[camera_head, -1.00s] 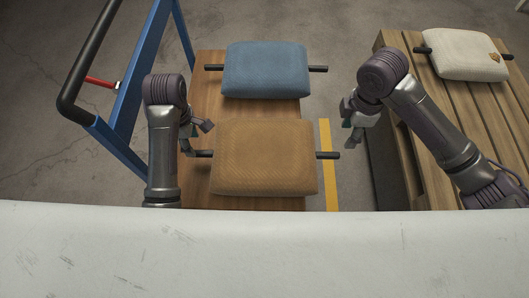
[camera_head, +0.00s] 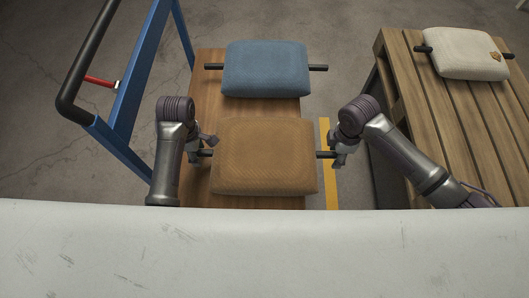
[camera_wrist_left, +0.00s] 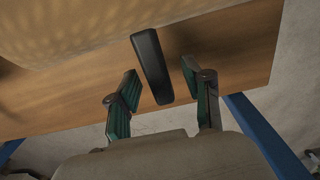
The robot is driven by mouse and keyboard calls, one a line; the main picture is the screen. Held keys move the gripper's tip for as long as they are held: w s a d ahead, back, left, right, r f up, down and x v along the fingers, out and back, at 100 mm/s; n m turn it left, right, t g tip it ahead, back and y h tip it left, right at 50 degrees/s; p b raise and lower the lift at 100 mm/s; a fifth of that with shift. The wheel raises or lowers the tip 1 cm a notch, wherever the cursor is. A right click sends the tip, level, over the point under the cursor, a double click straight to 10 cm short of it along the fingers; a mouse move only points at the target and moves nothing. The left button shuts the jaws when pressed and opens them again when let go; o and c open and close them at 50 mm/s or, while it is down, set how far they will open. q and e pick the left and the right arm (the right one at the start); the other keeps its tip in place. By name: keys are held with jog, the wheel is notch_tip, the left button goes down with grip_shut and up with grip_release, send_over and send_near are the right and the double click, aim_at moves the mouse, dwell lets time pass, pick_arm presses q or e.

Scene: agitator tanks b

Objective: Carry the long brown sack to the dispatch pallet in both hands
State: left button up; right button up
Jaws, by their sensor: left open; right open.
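The long brown sack (camera_head: 264,158) lies on the wooden cart deck, with a dark bar end sticking out at each side. My left gripper (camera_head: 208,147) is open at the sack's left bar end. In the left wrist view the dark handle (camera_wrist_left: 152,66) stands between the two open green-padded fingers (camera_wrist_left: 160,98), with gaps on both sides. My right gripper (camera_head: 335,158) is open at the right bar end; whether it touches the bar is hidden. The dispatch pallet (camera_head: 424,130) is probably the slatted wooden one at right.
A blue sack (camera_head: 265,69) lies behind the brown one on the cart deck (camera_head: 205,100). A white sack (camera_head: 466,53) lies at the pallet's far end; its nearer slats are bare. The cart's blue frame (camera_head: 130,85) rises at left. A yellow floor stripe (camera_head: 328,185) runs between cart and pallet.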

pick_arm(q)
grip_shut()
pick_arm(e)
grip_shut()
pick_arm(q)
jog(key=shift+r, duration=0.1)
pick_arm(e)
jog(key=shift+w, duration=0.1)
